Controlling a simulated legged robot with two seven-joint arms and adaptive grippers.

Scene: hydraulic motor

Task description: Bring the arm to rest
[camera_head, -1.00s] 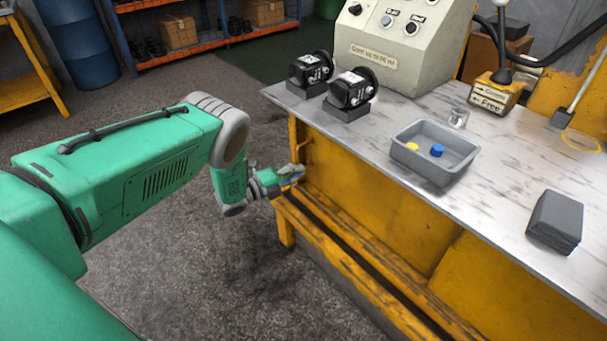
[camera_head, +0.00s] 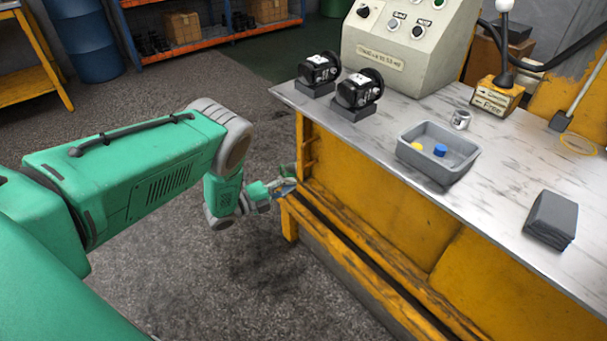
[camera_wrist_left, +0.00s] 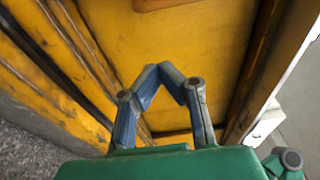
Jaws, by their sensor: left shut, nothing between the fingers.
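My left arm (camera_head: 130,170) comes in from the left in the head view. Its gripper (camera_head: 290,187) is low, beside the yellow bench front and below the tabletop. In the left wrist view the gripper (camera_wrist_left: 172,75) shows its two blue-grey fingers meeting at the tips. It is shut and holds nothing. Yellow bench panels lie beyond the fingers. My right gripper is not in view.
The marble-look tabletop (camera_head: 490,215) carries two black motors (camera_head: 319,70) on dark blocks, a grey tray (camera_head: 462,172) with a yellow and a blue piece, a small metal cup (camera_head: 460,119), dark pads (camera_head: 553,219) and a control box (camera_head: 410,45). Open floor lies left of the bench.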

